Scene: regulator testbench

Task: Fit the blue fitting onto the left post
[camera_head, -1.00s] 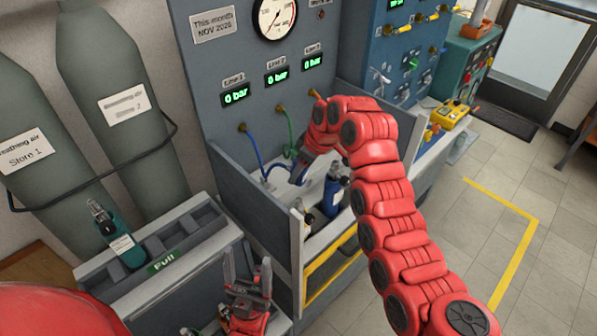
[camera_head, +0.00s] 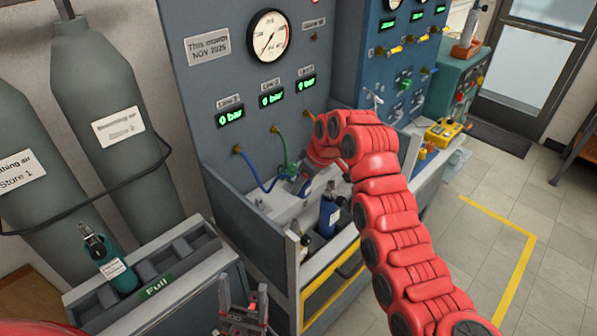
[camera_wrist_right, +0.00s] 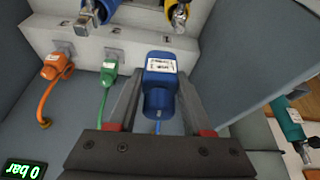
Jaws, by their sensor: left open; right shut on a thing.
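The blue fitting (camera_wrist_right: 160,82) is between the fingers of my right gripper (camera_wrist_right: 161,100), which is shut on it. It is near the pale ledge (camera_wrist_right: 135,45), beside the green fitting (camera_wrist_right: 108,72). The left post is not visible in the wrist view; the fitting and gripper cover part of the ledge. I cannot tell whether the fitting touches a post. In the head view my right gripper (camera_head: 303,186) is partly hidden, low in front of the panel. My left gripper (camera_head: 243,293) is open and empty at the bottom, with its fingers up.
An orange fitting (camera_wrist_right: 55,66) with its hose sits farther along the ledge. The bench's side wall (camera_wrist_right: 245,55) is close to my right gripper.

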